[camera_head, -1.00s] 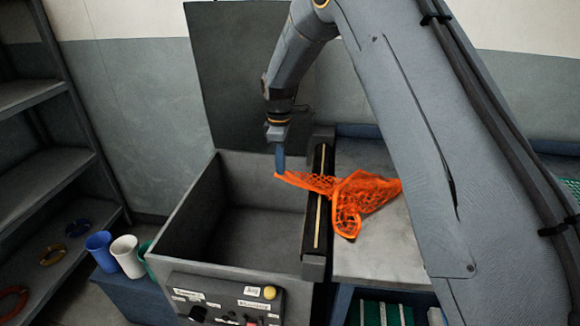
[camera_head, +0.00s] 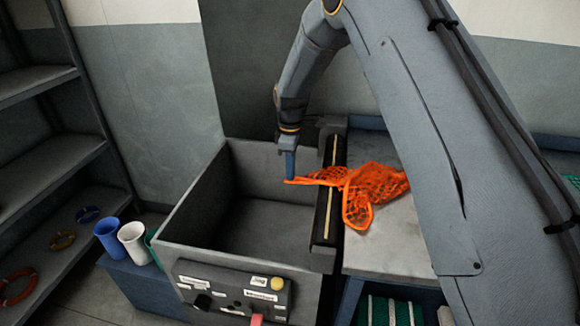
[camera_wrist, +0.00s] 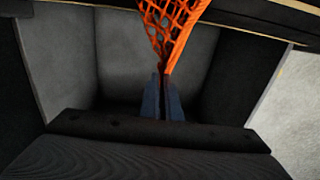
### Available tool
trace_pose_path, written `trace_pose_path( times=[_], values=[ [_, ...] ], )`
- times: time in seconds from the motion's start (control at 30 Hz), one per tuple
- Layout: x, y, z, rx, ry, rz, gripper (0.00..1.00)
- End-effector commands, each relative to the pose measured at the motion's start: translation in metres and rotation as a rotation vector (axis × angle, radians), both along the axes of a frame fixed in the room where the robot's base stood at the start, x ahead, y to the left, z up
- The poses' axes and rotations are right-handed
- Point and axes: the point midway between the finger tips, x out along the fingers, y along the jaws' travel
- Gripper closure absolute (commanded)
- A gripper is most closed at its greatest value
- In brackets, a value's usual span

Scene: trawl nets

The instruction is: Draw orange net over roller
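The orange net (camera_head: 372,190) lies partly on the grey table right of the roller. Its narrow end stretches left across the black roller (camera_head: 328,205) with its pale stripe. My gripper (camera_head: 289,178) is over the open grey bin (camera_head: 190,212), left of the roller. In the wrist view, my gripper (camera_wrist: 163,108) is shut on the gathered tip of the net (camera_wrist: 172,38), with the bin's inside behind it.
A control box (camera_head: 232,290) with a yellow button is on the bin's front. A blue cup (camera_head: 107,237) and a white cup (camera_head: 134,243) stand at left, near shelves (camera_head: 50,160) holding rings. A dark panel rises behind the bin.

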Motion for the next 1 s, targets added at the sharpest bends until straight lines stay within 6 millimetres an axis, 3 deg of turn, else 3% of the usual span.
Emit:
trace_pose_path(
  times=[0.2,0.43,0.6,0.8,0.93,1.0],
  values=[
    [0.000,0.000,-0.019,0.000,0.000,0.000,1.00],
    [0.000,0.000,-0.020,0.000,0.000,0.000,1.00],
    [0.000,0.000,-0.020,0.000,0.000,0.000,0.75],
    [0.000,0.000,-0.020,0.000,0.000,0.000,0.73],
    [0.000,0.000,-0.020,0.000,0.000,0.000,0.51],
    [0.000,0.000,-0.020,0.000,0.000,0.000,0.51]
  ],
)
